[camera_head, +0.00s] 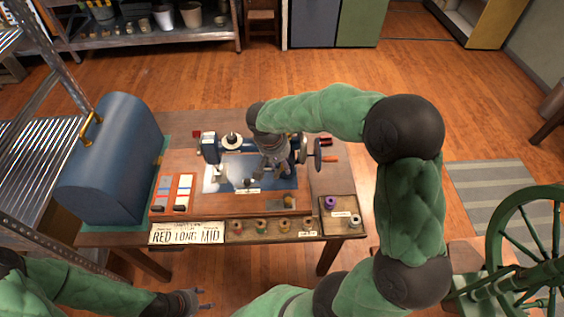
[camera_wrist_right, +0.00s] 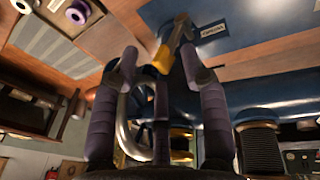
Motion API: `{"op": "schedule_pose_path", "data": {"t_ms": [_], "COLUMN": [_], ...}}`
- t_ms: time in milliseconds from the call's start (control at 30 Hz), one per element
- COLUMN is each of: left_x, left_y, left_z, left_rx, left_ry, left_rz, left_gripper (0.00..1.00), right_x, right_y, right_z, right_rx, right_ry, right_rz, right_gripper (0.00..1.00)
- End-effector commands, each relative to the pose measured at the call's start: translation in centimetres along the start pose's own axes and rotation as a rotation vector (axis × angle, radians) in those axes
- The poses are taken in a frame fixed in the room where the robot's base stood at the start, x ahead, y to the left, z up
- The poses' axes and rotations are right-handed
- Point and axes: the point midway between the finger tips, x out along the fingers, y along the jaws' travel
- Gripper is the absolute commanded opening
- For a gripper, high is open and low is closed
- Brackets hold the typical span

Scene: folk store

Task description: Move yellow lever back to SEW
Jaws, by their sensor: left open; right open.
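A blue sewing machine (camera_head: 212,148) stands on the wooden table, partly covered by my right arm. In the right wrist view a yellow lever (camera_wrist_right: 163,58) shows between the tips of my right gripper (camera_wrist_right: 158,62), nearer the right finger; it also seems joined to a metal part. The right gripper is open; whether it touches the lever I cannot tell. It points down over the machine in the head view (camera_head: 279,173), where the lever is not clearly visible. My left gripper (camera_head: 203,299) is open and empty in front of the table.
A blue domed cover (camera_head: 115,150) stands at the table's left. A handwheel (camera_head: 318,154) is right of the machine. A green spinning wheel (camera_head: 530,250) stands at far right.

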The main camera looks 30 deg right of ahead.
Motion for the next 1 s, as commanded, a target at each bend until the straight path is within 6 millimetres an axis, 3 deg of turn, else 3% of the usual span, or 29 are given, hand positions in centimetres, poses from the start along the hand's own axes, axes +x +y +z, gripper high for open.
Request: {"op": "schedule_pose_path", "data": {"t_ms": [1000], "left_x": [-4.0], "left_y": [1.4], "left_z": [0.1], "left_rx": [0.000], "left_ry": [0.000], "left_rz": [0.000], "left_gripper": [0.53], "right_x": [-6.7], "right_y": [0.0], "right_z": [0.0], "right_rx": [-0.001], "right_ry": [0.000], "right_rz": [0.001], "right_gripper": [0.45]}}
